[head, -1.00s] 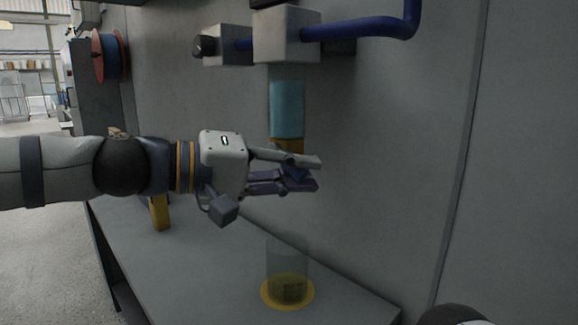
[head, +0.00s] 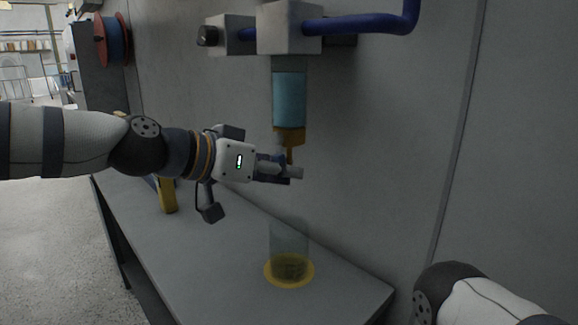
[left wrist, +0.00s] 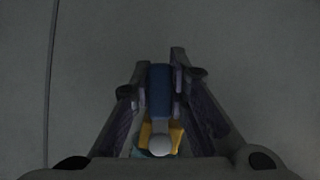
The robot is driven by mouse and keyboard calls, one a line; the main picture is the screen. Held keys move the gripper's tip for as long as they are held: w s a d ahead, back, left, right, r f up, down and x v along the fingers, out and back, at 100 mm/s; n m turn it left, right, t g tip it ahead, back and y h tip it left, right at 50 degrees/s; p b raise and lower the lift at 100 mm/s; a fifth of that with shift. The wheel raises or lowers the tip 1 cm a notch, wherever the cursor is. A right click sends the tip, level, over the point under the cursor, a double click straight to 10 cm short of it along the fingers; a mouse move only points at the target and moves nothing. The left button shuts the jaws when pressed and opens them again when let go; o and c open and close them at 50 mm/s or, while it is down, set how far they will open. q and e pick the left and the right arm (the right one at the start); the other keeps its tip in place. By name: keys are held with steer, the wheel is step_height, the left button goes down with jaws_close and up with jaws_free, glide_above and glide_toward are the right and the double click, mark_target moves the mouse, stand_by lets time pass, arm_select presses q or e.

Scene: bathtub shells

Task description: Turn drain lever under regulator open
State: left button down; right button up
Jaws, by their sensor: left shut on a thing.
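The regulator (head: 290,25) is a grey block high on the wall panel. Below it hangs a clear bowl of blue liquid (head: 289,98) with a yellow-orange bottom (head: 289,136). My left gripper (head: 290,173) is just under that bottom, with its fingers pointing right. In the left wrist view, the blue drain lever (left wrist: 159,88) lies between the two fingers (left wrist: 163,70), with a pale round knob and a bit of yellow below it. The gripper is shut on the lever. In the head view the fingers mostly hide the lever. My right gripper is out of view.
A clear cup (head: 289,238) with dark contents stands on a yellow disc (head: 272,271) on the grey bench, below the bowl. A yellow object (head: 167,197) stands behind my left forearm. A blue pipe (head: 360,25) runs right from the regulator.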

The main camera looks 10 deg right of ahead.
arm_select(q)
steer(key=shift+w+a+m+t+y, duration=0.35)
steer(key=shift+w+m+t, duration=0.2)
steer(key=shift+m, duration=0.25)
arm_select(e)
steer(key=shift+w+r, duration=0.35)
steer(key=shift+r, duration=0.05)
arm_select(q)
steer(key=c, duration=1.5)
jaws_free()
steer(key=v, duration=1.2)
